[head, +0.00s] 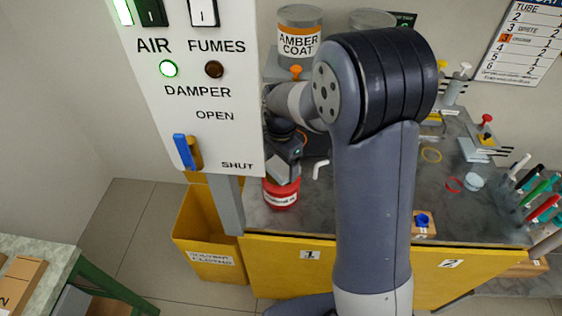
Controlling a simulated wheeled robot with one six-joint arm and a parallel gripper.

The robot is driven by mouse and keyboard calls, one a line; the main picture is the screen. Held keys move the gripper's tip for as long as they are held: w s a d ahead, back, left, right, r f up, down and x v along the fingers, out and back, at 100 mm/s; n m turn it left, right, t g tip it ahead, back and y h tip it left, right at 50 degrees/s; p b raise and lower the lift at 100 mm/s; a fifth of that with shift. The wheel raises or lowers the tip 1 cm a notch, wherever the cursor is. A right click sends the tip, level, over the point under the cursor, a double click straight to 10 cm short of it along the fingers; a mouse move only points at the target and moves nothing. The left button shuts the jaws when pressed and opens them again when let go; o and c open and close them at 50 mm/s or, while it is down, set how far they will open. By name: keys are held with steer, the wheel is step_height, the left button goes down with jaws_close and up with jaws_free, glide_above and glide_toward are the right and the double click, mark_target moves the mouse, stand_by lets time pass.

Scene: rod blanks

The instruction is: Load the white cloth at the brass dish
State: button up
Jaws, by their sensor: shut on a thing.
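My gripper (283,168) is at the left end of the bench, directly above a red can (281,194) with a white label. It points down and is shut on a pale, folded-looking piece that appears to be the white cloth (279,170). The piece is at or just above the can's top; I cannot tell whether they touch. No brass dish shows clearly; the can's top is hidden by the gripper.
A white panel (213,117) with a blue damper lever (184,151) stands close left of my gripper. A yellow bin (203,234) is below it. An amber coat can (300,33) stands behind. Several coloured-handled tools (537,190) stand at right. My arm hides the bench's middle.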

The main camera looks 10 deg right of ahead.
mark_target(281, 165)
steer(key=shift+r+p, duration=2.7)
steer(key=shift+r, duration=0.85)
steer(key=shift+f, duration=0.1)
